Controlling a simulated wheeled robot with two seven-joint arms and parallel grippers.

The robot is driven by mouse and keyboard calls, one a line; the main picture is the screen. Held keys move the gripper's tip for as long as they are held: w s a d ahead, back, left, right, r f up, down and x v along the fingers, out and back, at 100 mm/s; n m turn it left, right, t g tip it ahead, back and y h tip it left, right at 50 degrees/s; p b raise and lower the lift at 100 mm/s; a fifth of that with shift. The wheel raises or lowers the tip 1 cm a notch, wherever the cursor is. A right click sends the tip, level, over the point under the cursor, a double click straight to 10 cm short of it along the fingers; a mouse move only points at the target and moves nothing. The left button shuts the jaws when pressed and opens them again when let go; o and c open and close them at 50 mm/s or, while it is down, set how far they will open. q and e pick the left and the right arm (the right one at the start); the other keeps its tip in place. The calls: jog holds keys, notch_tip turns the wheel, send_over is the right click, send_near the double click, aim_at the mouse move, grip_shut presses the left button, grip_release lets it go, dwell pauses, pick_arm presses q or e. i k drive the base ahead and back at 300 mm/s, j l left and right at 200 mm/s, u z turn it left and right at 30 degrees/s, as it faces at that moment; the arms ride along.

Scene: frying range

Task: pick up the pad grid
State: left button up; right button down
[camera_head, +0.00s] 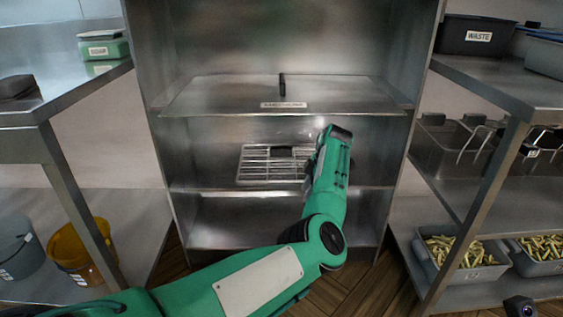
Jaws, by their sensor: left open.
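The pad grid (262,170) is a pale wire grid lying in the middle opening of the steel cabinet, under the lidded shelf. A dark block, perhaps its handle, shows at its upper right. My left arm reaches in from the lower left and bends up into this opening. My left gripper (311,168) is at the right end of the grid, open, with its fingers small and partly hidden by the green wrist. I cannot tell whether it touches the grid. The grid's right end is partly covered by the gripper. My right gripper is not in view.
Above the grid is a steel lid (225,95) with an upright dark handle. The cabinet's side walls (158,130) bound the opening. Steel tables stand on both sides, with a waste bin (468,48) and fry trays (430,266) on the right and buckets (75,240) on the left.

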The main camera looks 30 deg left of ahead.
aim_at(276, 152)
jog(key=i+j, duration=0.3)
jog(key=i, duration=0.15)
jog(key=i+j, duration=0.25)
jog(key=i, duration=0.2)
